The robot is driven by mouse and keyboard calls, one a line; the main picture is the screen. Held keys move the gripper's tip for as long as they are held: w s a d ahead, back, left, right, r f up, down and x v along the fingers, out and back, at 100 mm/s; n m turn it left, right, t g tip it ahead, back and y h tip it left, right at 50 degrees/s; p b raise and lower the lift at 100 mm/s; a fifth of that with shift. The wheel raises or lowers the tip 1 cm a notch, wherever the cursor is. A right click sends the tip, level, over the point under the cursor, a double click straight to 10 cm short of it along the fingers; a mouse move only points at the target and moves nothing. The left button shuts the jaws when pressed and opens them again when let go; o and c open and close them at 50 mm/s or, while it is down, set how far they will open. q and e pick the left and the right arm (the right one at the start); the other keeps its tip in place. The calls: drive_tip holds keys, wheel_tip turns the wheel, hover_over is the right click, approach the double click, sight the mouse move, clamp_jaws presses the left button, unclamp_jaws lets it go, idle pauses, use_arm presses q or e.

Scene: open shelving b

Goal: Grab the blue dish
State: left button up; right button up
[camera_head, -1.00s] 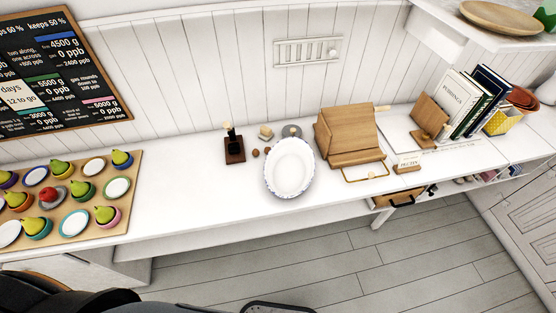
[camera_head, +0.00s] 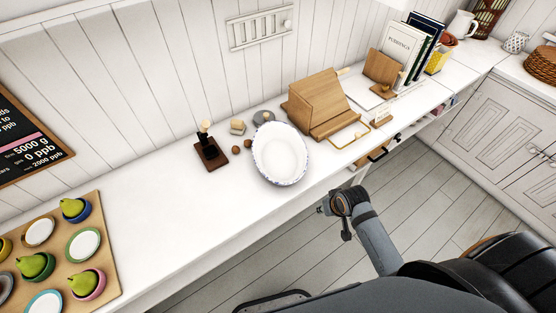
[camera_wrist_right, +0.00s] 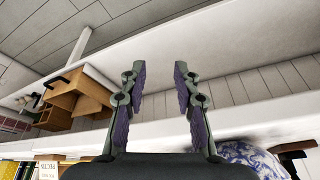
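A large white oval dish with a blue-patterned rim (camera_head: 281,155) stands on the white counter, apparently empty. Its blue-patterned side also shows at the lower right of the right wrist view (camera_wrist_right: 250,155). A small blue bowl (camera_head: 84,212) holding a green pear sits on the wooden board at the far left of the head view. My right gripper (camera_head: 325,204) is in front of the counter edge, below and right of the oval dish and apart from it. In the right wrist view its fingers (camera_wrist_right: 157,85) are open with nothing between them. My left gripper is not in view.
The wooden board (camera_head: 118,268) carries several small dishes, some with pears. A dark wooden stand (camera_head: 211,154), a wooden book rest (camera_head: 318,105) and books (camera_head: 405,50) stand along the counter. The counter between board and oval dish is clear.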

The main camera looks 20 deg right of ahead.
wheel_tip(320, 180, up, 7)
drive_tip(key=w+a+b, duration=0.1)
drive_tip(key=w+a, duration=0.1)
drive_tip(key=m+t+y, duration=0.2)
drive_tip(key=m+y, duration=0.1)
drive_tip(key=m, duration=0.1)
approach(303, 155)
drive_tip(key=x, duration=0.5)
drive_tip(key=shift+w+d+f, duration=0.15)
drive_tip(key=shift+d+f, duration=0.1)
drive_tip(key=shift+f, duration=0.2)
drive_tip(key=x, duration=0.5)
drive_tip(key=shift+a, duration=0.35)
drive_tip(key=shift+d, duration=0.1)
drive_tip(key=shift+c, duration=0.5)
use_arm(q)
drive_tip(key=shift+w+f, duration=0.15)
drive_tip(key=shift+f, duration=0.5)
use_arm(e)
clamp_jaws()
drive_tip(key=shift+r, duration=0.1)
